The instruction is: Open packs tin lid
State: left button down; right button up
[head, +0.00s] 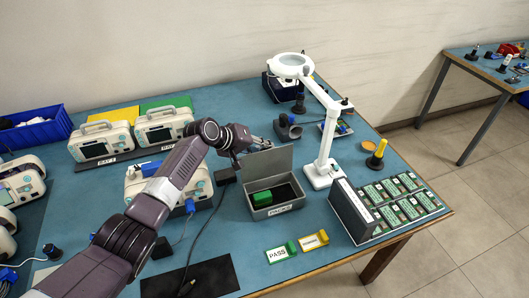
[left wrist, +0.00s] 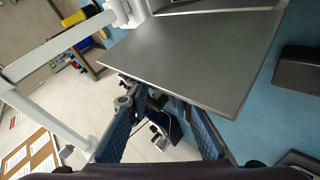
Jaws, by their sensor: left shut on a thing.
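The grey packs tin (head: 277,210) stands on the blue table with a "PACKS" label on its front. Its lid (head: 270,163) stands up steeply at the back edge, so the tin is open. A green pack (head: 260,198) shows inside at the left; the rest of the interior is dark. My left gripper (head: 262,146) is at the lid's upper left corner and shut on the lid. In the left wrist view the lid (left wrist: 200,55) is a large grey panel, its edge reaching between the blue-padded fingers (left wrist: 155,98). My right gripper is not in view.
A white magnifier lamp (head: 325,120) stands right of the tin, close to it. A rack of green boards (head: 400,200) is further right. Green PASS (head: 280,253) and yellow (head: 312,241) tags lie in front. White monitors stand left.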

pick_arm(q)
jog(key=shift+s+a+f, duration=0.1)
jog(key=shift+a+f, duration=0.2)
jog(key=shift+f, duration=0.4)
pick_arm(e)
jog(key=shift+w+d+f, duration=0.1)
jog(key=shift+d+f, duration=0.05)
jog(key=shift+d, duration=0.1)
pick_arm(q)
jog(key=c, duration=1.8)
grip_release()
jog(key=shift+f, duration=0.1)
jog(key=shift+c, duration=0.2)
jog(key=shift+o, duration=0.6)
jog(key=shift+w, duration=0.2)
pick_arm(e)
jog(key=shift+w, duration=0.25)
pick_arm(q)
jog(key=shift+d+r, duration=0.15)
jog(key=shift+r, duration=0.15)
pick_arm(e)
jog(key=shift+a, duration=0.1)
pick_arm(q)
jog(key=shift+r, duration=0.2)
jog(key=v, duration=1.1)
jog(key=shift+s+a+r, duration=0.15)
jog(key=shift+s+a, duration=0.05)
jog(key=shift+a, duration=0.1)
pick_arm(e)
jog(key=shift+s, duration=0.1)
